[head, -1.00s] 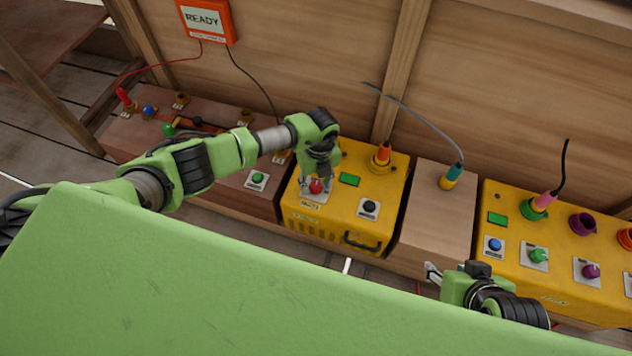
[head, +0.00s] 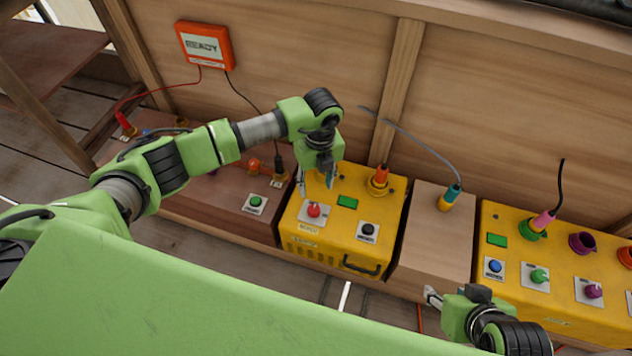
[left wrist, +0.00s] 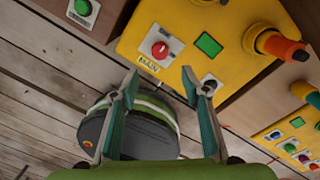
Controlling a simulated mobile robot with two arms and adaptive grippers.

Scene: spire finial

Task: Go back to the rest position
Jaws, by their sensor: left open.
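My left gripper (head: 316,186) is open and empty.
A green button (head: 255,201) sits on the brown bench at left. An orange plug (head: 380,176) stands in the left yellow box. A teal-and-yellow plug (head: 450,197) stands on the wooden box (head: 432,235). The right yellow box (head: 510,295) has several knobs.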

